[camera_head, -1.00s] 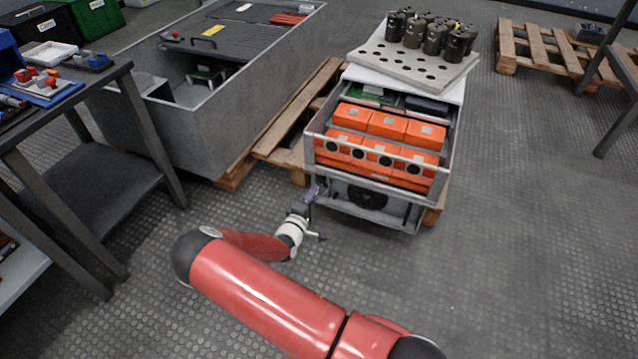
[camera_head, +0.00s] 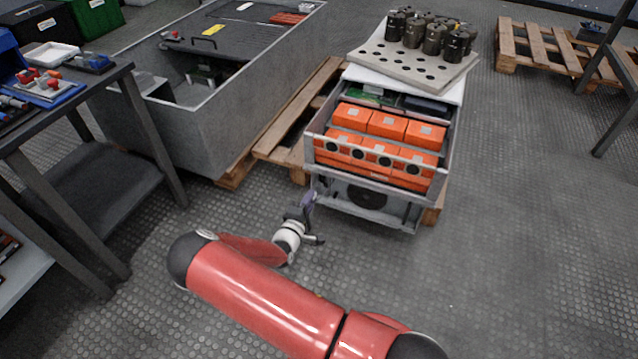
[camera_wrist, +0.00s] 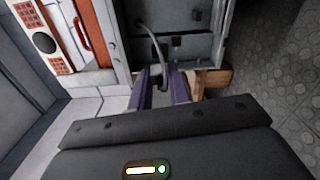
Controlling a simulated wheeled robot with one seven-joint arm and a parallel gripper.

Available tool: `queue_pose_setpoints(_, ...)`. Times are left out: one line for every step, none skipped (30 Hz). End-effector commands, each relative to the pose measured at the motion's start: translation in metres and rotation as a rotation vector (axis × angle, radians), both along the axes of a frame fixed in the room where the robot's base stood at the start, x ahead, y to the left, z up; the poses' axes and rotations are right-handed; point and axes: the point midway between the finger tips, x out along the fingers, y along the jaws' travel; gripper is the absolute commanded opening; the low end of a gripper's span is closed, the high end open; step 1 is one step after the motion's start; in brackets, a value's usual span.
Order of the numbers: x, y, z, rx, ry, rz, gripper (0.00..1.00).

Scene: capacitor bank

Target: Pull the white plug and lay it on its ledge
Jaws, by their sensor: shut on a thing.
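My gripper (camera_head: 307,200) is at the lower left front corner of the grey cabinet (camera_head: 392,213). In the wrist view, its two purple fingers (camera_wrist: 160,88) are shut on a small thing. A grey cable (camera_wrist: 151,42) runs down to the thing between the fingers, so it appears to be the plug; its white colour is hard to make out. The plug is mostly hidden by the fingers. A grey panel with dark square fittings (camera_wrist: 177,41) is just beyond the fingertips. I cannot clearly make out the ledge.
Orange capacitor units (camera_head: 385,150) fill the open cabinet above my gripper. A wooden pallet (camera_head: 298,145) lies under it. A large grey bin (camera_head: 212,135) and a dark workbench (camera_head: 85,178) stand to the left.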

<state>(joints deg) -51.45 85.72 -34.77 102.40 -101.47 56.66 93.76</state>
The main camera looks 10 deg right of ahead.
Motion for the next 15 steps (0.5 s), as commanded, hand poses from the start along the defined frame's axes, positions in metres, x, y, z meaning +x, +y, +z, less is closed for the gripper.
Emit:
queue_pose_setpoints(-0.0001, -0.0003, 0.0018, -0.059, 0.043, 0.0, 0.0)
queue_pose_setpoints(-0.0002, -0.0003, 0.0017, -0.099, 0.072, 0.0, 0.0)
queue_pose_setpoints(-0.0002, -0.0003, 0.0016, -0.151, 0.11, 0.0, 0.0)
queue_pose_setpoints(-0.0002, -0.0002, 0.0015, -0.19, 0.138, 0.0, 0.0)
queue_pose_setpoints(-0.0001, -0.0002, 0.0014, -0.229, 0.166, 0.0, 0.0)
queue_pose_setpoints(-0.0001, -0.0001, 0.0013, -0.281, 0.204, 0.001, 0.0)
queue_pose_setpoints(0.0001, 0.0, 0.0014, -0.319, 0.232, 0.001, 0.0)
queue_pose_setpoints(0.0001, 0.0, 0.0014, -0.358, 0.261, 0.001, 0.0)
queue_pose_setpoints(0.0002, 0.0001, 0.0013, -0.41, 0.298, 0.001, 0.0)
queue_pose_setpoints(0.0003, 0.0002, 0.0013, -0.448, 0.326, 0.001, 0.0)
queue_pose_setpoints(0.0003, 0.0002, 0.0013, -0.488, 0.355, 0.001, 0.0)
queue_pose_setpoints(0.0002, 0.0001, 0.0013, -0.539, 0.392, 0.001, 0.0)
queue_pose_setpoints(0.0002, 0.0001, 0.0012, -0.579, 0.42, 0.0, 0.0)
queue_pose_setpoints(0.0002, 0.0001, 0.0012, -0.618, 0.449, 0.0, 0.0)
queue_pose_setpoints(0.0001, 0.0, 0.0011, -0.67, 0.486, 0.0, 0.0)
